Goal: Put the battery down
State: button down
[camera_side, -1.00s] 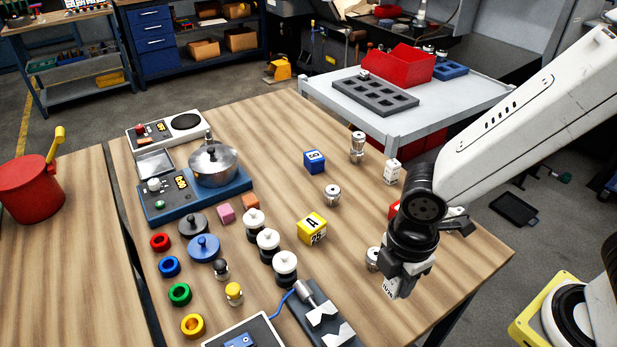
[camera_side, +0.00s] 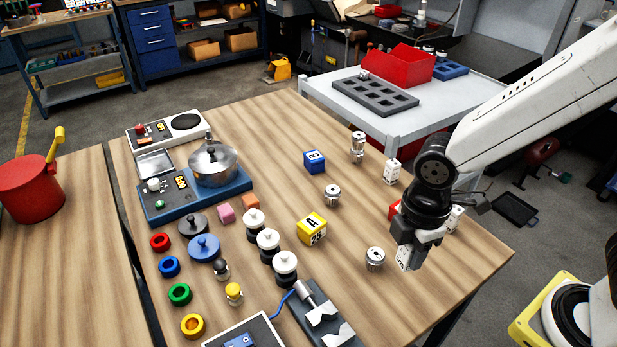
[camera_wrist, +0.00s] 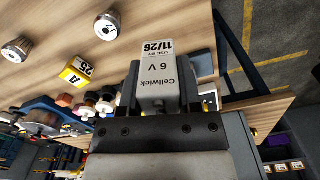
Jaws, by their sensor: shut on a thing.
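The battery (camera_side: 404,258) is a pale grey-white block held upright below my gripper (camera_side: 410,246) in the side view, near the right end of the wooden table (camera_side: 450,268). In the wrist view the battery (camera_wrist: 158,75) shows its label, "Cellwick 6 V, use by 11/26". My gripper (camera_wrist: 157,112) is shut on it. I cannot tell whether the battery's lower end touches the tabletop or hangs just above it.
A metal cylinder (camera_side: 375,259) stands just left of the battery. A red object (camera_side: 394,210) is partly hidden behind my gripper. A yellow block (camera_side: 312,228) and a blue block (camera_side: 314,161) stand further left. Bare wood lies in front, toward the table's right edge.

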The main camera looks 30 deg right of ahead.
jog(key=d+r+m, duration=0.3)
jog(key=d, duration=0.4)
jog(key=d+r+m, duration=0.3)
jog(key=d, duration=0.4)
jog(key=shift+d, duration=0.4)
jog(key=shift+w+f, duration=0.1)
jog(key=shift+w, duration=0.1)
jog(key=w+f, duration=0.2)
jog(key=w, duration=0.2)
jog(key=w+f, duration=0.3)
jog(key=w, duration=0.1)
jog(key=w+f, duration=0.3)
jog(key=w, duration=0.1)
jog(key=shift+w+d+f, duration=0.25)
jog(key=shift+w+d, duration=0.05)
jog(key=shift+d, duration=0.1)
jog(key=shift+w+f, duration=0.3)
jog(key=shift+f, duration=0.05)
